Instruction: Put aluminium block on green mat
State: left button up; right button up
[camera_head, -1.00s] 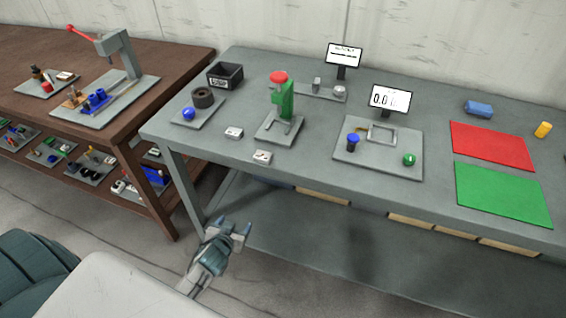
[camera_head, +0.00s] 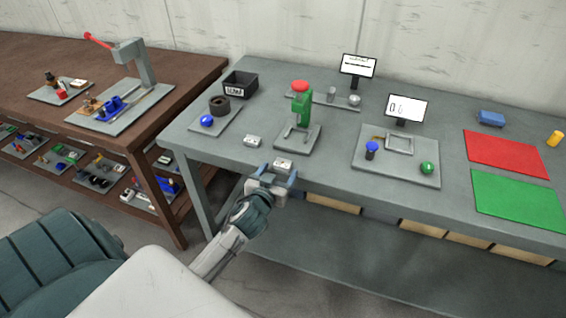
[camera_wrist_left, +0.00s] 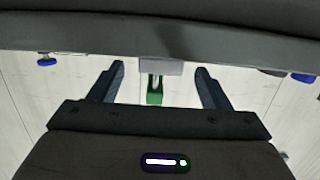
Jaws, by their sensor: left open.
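Two small pale grey metal blocks lie near the front left of the grey table: one block (camera_head: 253,141) left of the green press, the other block (camera_head: 284,165) at the front edge. I cannot tell which is the aluminium block. My left gripper (camera_head: 278,175) is open at that edge, its fingers just in front of the nearer block. The green mat (camera_head: 516,204) lies bare at the table's right front. My right gripper is not in view.
The green press (camera_head: 301,104) with a red knob stands right behind the nearer block. A plate (camera_head: 396,172) with a blue knob and green button lies between press and mats. The red mat (camera_head: 505,154) lies behind the green one. A black bin (camera_head: 240,84) stands at back left.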

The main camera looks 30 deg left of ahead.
aim_at(283, 163)
pick_arm(q)
jog(key=x, duration=0.2)
jog(key=p+x, duration=0.1)
jog(key=x, duration=0.1)
jog(key=shift+w+a+r, duration=0.1)
jog(key=shift+w+r, duration=0.1)
jog(key=c, duration=1.2)
jog(key=shift+r, duration=0.15)
